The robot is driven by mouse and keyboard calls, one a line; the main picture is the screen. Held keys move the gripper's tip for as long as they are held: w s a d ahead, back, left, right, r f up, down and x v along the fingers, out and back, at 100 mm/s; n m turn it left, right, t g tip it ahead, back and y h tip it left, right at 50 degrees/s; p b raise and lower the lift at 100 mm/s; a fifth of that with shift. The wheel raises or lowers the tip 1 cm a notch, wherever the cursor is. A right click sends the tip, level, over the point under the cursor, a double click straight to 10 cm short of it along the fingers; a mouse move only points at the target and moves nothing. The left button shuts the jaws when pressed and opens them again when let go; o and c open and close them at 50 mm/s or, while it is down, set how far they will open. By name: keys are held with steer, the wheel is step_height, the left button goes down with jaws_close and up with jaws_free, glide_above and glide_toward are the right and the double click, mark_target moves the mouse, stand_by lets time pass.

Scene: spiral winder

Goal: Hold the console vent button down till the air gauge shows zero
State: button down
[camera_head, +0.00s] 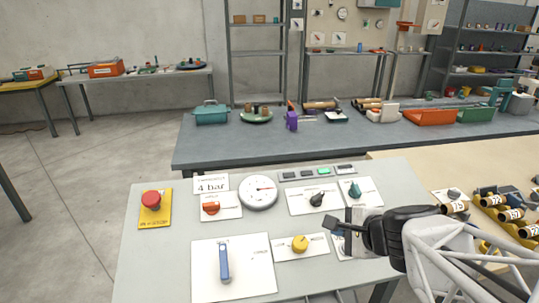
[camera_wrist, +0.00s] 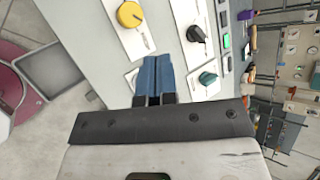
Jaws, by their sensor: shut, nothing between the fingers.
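The console (camera_head: 150,260) has a round white air gauge (camera_head: 258,193) with its needle pointing to the right. A label beside it reads 4 bar (camera_head: 212,185). My gripper (camera_head: 336,228) is over the console's right side. Its blue fingers (camera_wrist: 155,62) are shut together with nothing between them. They are over a white plate (camera_wrist: 131,78) near the yellow knob and teal knob. The vent button cannot be made out; the fingers hide part of this plate. I cannot tell whether the fingertips touch anything.
Near my gripper are a yellow knob (camera_head: 299,243), a black knob (camera_head: 317,199) and a teal knob (camera_head: 354,189). A blue lever (camera_head: 224,262) stands at the front and a red emergency button (camera_head: 151,199) at left. A long table (camera_head: 260,150) lies behind.

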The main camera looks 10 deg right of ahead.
steer(key=w+d+f+m+t+h, duration=0.1)
steer(key=d+f+m+t+h, duration=0.1)
steer(key=d+m, duration=0.4)
steer(key=shift+d+t, duration=0.2)
steer(key=shift+t, duration=0.1)
steer(key=shift+w+f, duration=0.1)
steer(key=shift+w, duration=0.05)
steer(key=shift+w+f, duration=0.45)
steer(key=shift+f, duration=0.9)
steer(key=shift+w+f, duration=0.45)
steer(key=shift+f, duration=0.9)
steer(key=shift+w+f, duration=0.45)
steer(key=shift+f, duration=0.9)
steer(key=shift+w+f, duration=0.2)
steer(key=shift+f, duration=0.6)
stand_by(2.1)
